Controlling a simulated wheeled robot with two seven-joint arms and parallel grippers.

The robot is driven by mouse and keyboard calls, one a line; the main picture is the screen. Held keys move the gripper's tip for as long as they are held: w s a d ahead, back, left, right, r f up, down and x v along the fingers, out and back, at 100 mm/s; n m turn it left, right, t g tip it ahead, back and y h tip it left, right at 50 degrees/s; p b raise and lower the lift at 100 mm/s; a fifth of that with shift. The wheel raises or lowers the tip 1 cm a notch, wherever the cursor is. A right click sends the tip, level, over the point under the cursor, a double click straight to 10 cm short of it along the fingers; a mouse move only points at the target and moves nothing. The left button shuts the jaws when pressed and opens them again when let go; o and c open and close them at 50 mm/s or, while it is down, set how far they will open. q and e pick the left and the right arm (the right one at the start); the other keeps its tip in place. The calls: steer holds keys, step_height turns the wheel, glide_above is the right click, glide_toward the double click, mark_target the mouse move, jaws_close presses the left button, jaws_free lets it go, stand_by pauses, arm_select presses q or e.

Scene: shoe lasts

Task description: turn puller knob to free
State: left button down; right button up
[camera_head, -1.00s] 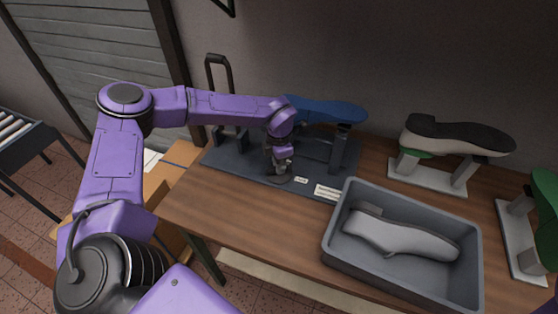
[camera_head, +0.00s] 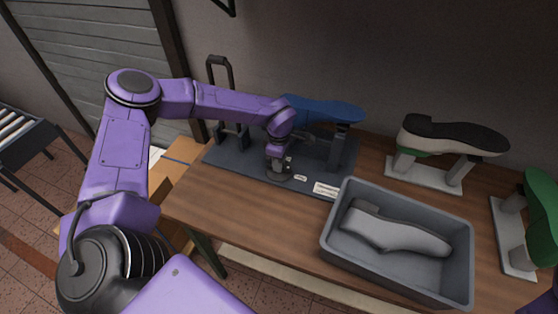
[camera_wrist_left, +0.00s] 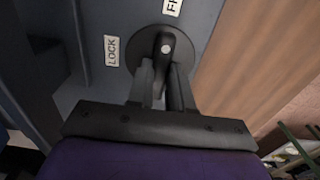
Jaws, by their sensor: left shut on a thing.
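The puller (camera_head: 219,160) is a dark grey base with a tall black handle (camera_head: 221,85) at the back left and a blue shoe last (camera_head: 325,110) above it. Its round dark knob (camera_wrist_left: 150,42) has a pale dot and shows in the left wrist view. A LOCK label (camera_wrist_left: 111,51) lies left of the knob and a partly cut-off label beginning with F (camera_wrist_left: 172,6) above it. My left gripper (camera_wrist_left: 161,80) points down at the knob and is shut on its bar. In the head view the gripper (camera_head: 279,168) partly hides the knob. My right gripper is not in view.
A grey bin (camera_head: 330,240) holding a grey shoe-shaped piece (camera_head: 390,232) stands front right on the wooden table (camera_head: 240,220). A black-and-white last (camera_head: 450,138) on a stand and a green last (camera_head: 540,215) stand farther right. A cardboard box (camera_head: 180,165) is left of the table.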

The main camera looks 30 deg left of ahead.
arm_select(q)
steer(key=shift+r, duration=0.1)
stand_by(0.4)
steer(key=c, duration=1)
jaws_free()
step_height(320, 180, up, 10)
steer(key=shift+r+b, duration=0.25)
steer(key=shift+b, duration=0.9)
steer(key=shift+f, duration=0.1)
